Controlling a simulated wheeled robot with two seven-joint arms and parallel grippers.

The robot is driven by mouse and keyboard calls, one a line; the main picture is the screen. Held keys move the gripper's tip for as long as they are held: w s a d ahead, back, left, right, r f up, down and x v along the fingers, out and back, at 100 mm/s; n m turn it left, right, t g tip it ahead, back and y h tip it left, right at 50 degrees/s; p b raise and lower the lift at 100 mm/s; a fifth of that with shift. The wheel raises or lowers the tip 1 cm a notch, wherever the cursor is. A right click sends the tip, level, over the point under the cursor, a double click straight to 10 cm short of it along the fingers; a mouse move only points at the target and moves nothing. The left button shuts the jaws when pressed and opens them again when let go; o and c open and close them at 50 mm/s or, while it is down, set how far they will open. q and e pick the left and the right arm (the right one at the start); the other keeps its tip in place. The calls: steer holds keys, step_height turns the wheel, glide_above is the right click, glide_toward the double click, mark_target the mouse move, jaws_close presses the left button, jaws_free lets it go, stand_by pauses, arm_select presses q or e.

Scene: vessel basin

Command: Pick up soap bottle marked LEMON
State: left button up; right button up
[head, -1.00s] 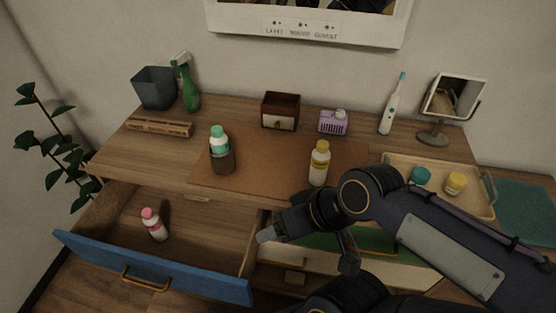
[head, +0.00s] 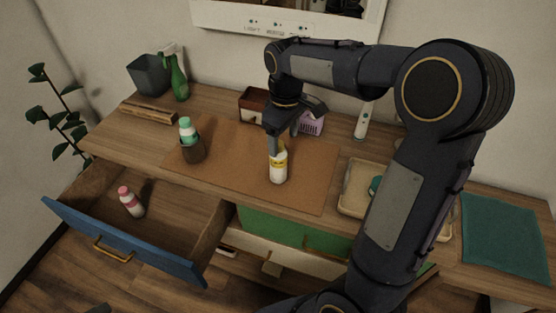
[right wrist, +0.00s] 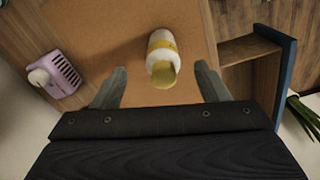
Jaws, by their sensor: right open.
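A white soap bottle with a yellow cap and yellow band (head: 278,168) stands upright on the brown mat (head: 235,155); its lettering is too small to read. My right gripper (head: 285,135) is over it, fingers pointing down, its tip overlapping the cap in the head view. In the right wrist view the bottle (right wrist: 163,55) lies just ahead of and between the two open fingers (right wrist: 160,85), with gaps on both sides. The gripper holds nothing. My left gripper is not seen.
A teal-capped bottle in a brown cup (head: 192,145) stands left on the mat. A tray (head: 352,190) is to the right. The open blue-fronted drawer (head: 125,245) holds a pink-capped bottle (head: 130,202).

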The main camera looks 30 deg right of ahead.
mark_target(279, 157)
steer(key=shift+w+f, duration=0.25)
steer(key=shift+f, duration=0.1)
steer(key=f, duration=0.7)
steer(key=shift+w+a+f+p, duration=0.15)
steer(key=shift+w+a+p, duration=0.15)
steer(key=shift+a, duration=0.1)
steer(key=c, duration=1.2)
